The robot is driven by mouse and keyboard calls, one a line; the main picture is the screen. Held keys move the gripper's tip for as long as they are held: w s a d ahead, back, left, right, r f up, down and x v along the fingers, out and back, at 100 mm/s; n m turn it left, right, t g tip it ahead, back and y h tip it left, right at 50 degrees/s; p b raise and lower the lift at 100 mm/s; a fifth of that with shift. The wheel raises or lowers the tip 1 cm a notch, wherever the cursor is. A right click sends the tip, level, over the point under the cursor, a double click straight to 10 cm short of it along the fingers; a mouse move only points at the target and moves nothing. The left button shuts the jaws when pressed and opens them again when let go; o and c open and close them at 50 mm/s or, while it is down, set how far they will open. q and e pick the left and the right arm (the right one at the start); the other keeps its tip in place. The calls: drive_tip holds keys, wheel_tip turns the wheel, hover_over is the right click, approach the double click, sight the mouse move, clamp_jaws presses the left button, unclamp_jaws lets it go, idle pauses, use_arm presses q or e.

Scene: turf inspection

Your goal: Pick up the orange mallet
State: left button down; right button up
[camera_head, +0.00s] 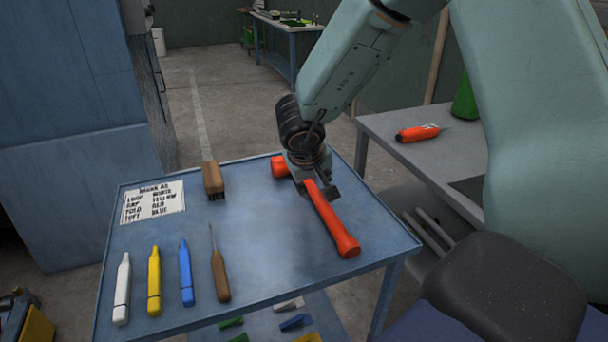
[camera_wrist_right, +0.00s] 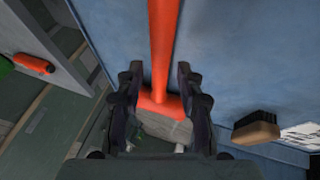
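The orange mallet (camera_head: 334,223) lies on the blue table (camera_head: 262,230), its handle pointing toward the near right corner. Part of its head (camera_head: 280,167) shows beside my right gripper (camera_head: 316,188), which is over the head end. In the right wrist view, the mallet (camera_wrist_right: 163,45) runs between the two fingers of my right gripper (camera_wrist_right: 158,80). The fingers are apart, with a gap on both sides of the handle. The gripper covers part of the mallet in the head view. My left gripper is not in view.
A wooden brush (camera_head: 213,179), a label sheet (camera_head: 153,202), white (camera_head: 122,290), yellow (camera_head: 154,285) and blue (camera_head: 186,275) markers and a wooden-handled pick (camera_head: 220,273) lie to the left. A grey bench (camera_head: 440,165) at right holds an orange tool (camera_head: 418,133).

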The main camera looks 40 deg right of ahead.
sight(316, 194)
drive_tip(key=b+x, duration=0.2)
drive_tip(key=x, duration=0.1)
drive_tip(key=shift+a+f, duration=0.25)
drive_tip(key=shift+f, duration=0.25)
drive_tip(key=shift+d+f, duration=0.15)
drive_tip(key=shift+f, duration=0.05)
drive_tip(key=shift+s+d, duration=0.1)
drive_tip(key=shift+d, duration=0.05)
drive_tip(key=shift+d+f, duration=0.1)
drive_tip(key=shift+d, duration=0.1)
drive_tip(key=shift+w+a, duration=0.15)
drive_tip(key=shift+w, duration=0.1)
drive_tip(key=c, duration=0.3)
drive_tip(key=shift+s, duration=0.15)
clamp_jaws()
